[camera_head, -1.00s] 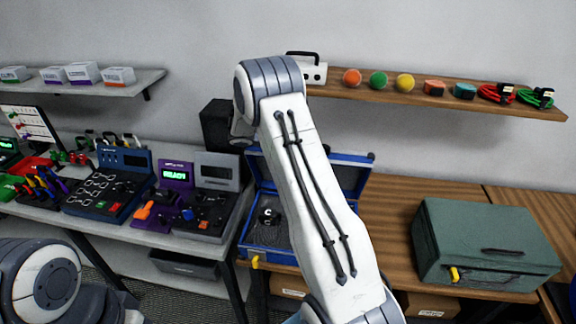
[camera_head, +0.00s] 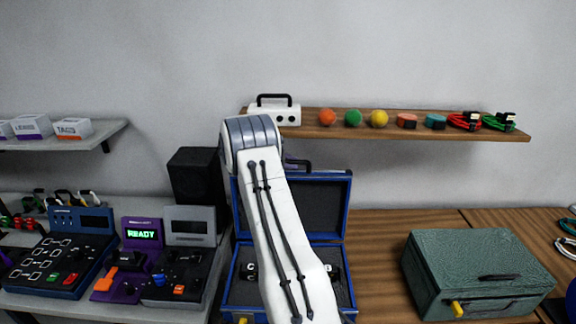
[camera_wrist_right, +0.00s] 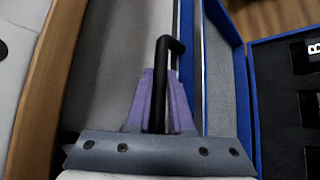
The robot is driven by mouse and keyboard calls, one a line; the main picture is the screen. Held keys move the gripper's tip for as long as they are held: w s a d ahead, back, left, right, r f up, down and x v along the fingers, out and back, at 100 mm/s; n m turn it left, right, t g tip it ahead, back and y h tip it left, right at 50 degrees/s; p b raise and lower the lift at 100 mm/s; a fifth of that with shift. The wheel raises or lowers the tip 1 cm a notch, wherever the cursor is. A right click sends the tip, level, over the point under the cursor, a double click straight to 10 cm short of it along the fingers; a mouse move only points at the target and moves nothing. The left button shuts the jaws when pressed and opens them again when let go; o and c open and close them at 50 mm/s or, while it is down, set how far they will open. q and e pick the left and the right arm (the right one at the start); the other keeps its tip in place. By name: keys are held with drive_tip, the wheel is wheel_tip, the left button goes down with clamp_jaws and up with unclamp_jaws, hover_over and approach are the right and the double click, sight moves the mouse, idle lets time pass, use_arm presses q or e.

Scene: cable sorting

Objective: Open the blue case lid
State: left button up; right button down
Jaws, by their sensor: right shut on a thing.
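The blue case (camera_head: 232,290) stands on the wooden table, with its lid (camera_head: 335,200) raised about upright at the back. The dark interior shows, with small items labelled "C" on both sides of my arm. My right arm crosses in front of the case and hides its middle. My right gripper (camera_wrist_right: 160,80), with purple fingers, is shut on the lid's black handle (camera_wrist_right: 163,50) in the wrist view. In the head view only a bit of it shows behind the arm at the lid's top edge. My left gripper is not in view.
A closed green case (camera_head: 480,265) stands to the right, with bare table between. A wooden shelf (camera_head: 420,132) with balls and cables hangs behind the case. A black box (camera_head: 197,175) and several device panels (camera_head: 145,250) stand on the left.

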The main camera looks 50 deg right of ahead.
drive_tip(key=c, duration=0.8)
unclamp_jaws()
drive_tip(key=shift+a, duration=0.25)
drive_tip(key=b+v, duration=0.4)
drive_tip(key=v, duration=0.6)
drive_tip(key=shift+r, duration=0.2)
